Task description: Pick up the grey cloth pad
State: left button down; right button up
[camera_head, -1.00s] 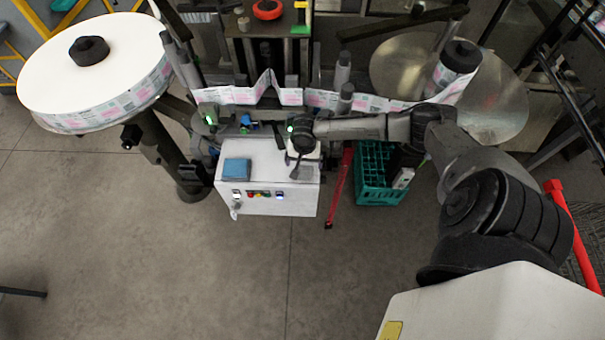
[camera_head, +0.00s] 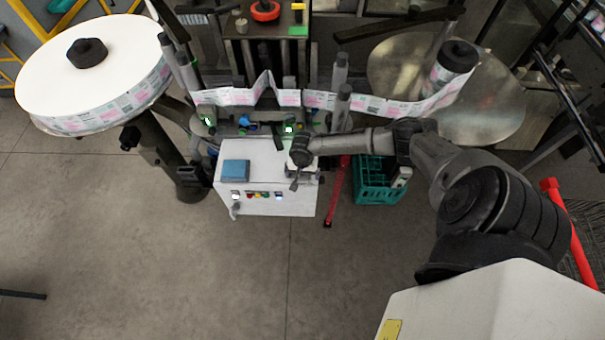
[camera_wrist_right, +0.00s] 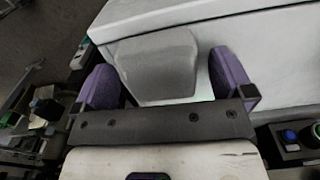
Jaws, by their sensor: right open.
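The grey cloth pad (camera_wrist_right: 158,62) lies on the white cabinet top (camera_wrist_right: 205,25) in the right wrist view. My right gripper (camera_wrist_right: 165,85) is open, with one purple finger on each side of the pad. I cannot tell whether the fingers touch it. In the head view my right gripper (camera_head: 300,172) is over the right end of the white cabinet (camera_head: 265,200). The wrist and gripper largely hide the pad there. My left gripper is not in view.
A blue pad (camera_head: 236,170) lies on the cabinet's left part. A teal crate (camera_head: 378,185) stands on the floor to the right, beside a red bar (camera_head: 338,190). The label web (camera_head: 240,97) runs behind the cabinet between the reels. The floor in front is clear.

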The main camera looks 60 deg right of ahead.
jog(key=c, duration=1)
jog(key=shift+r, duration=0.5)
jog(key=r, duration=0.2)
jog(key=s+r, duration=0.1)
jog(key=shift+s+d+r, duration=0.1)
jog(key=shift+d+r, duration=0.05)
jog(key=shift+r, duration=0.2)
jog(key=s+d+r, duration=0.1)
jog(key=s+r, duration=0.5)
jog(key=s, duration=0.4)
jog(key=shift+s+d+r, duration=0.15)
jog(key=shift+d, duration=0.2)
